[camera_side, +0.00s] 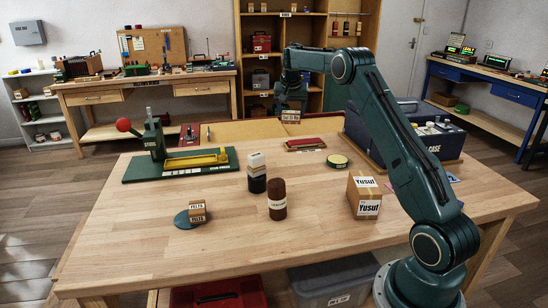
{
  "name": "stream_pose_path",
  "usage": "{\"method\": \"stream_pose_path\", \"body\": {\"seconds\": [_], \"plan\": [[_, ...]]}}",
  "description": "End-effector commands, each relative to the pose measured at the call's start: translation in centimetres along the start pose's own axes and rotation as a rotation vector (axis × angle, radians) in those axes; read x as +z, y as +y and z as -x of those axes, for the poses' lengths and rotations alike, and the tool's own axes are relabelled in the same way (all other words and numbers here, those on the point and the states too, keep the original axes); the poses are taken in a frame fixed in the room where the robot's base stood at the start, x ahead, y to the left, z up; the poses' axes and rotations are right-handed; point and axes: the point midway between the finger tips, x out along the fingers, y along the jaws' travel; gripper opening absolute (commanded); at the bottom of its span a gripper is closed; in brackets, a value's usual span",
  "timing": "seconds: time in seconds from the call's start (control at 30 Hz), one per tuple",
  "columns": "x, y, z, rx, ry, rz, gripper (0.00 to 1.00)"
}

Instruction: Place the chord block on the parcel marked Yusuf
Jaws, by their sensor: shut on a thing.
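My gripper (291,103) is at the back of the table, raised above the surface. It is shut on a small brownish block (291,116) with a pale label; the writing is too small to read, so I cannot tell for certain that it is the chord block. The parcel marked Yusuf (356,200) is a brown cardboard box at the right of the table, with white labels on its top and front. Its top is bare. My gripper is behind it and to its left, well apart from it.
A green press (155,142) with a red-knobbed lever stands at the left. A white-and-black bottle (257,175), a brown cylinder (277,200) and a small felts box (197,210) stand mid-table. A red book (306,144), a round tin (337,161) and a dark case (420,140) are behind.

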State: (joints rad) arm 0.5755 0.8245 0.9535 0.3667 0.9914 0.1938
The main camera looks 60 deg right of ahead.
Motion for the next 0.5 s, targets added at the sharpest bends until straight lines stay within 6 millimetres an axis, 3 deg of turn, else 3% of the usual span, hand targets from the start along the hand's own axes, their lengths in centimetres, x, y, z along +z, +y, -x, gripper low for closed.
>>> {"method": "stream_pose_path", "body": {"seconds": [0.27,0.5], "plan": [[1.6,6.4,3.9,0.115,0.002,-0.279,0.40],[4.5,12.8,7.8,0.233,0.003,-0.567,0.40]]}}
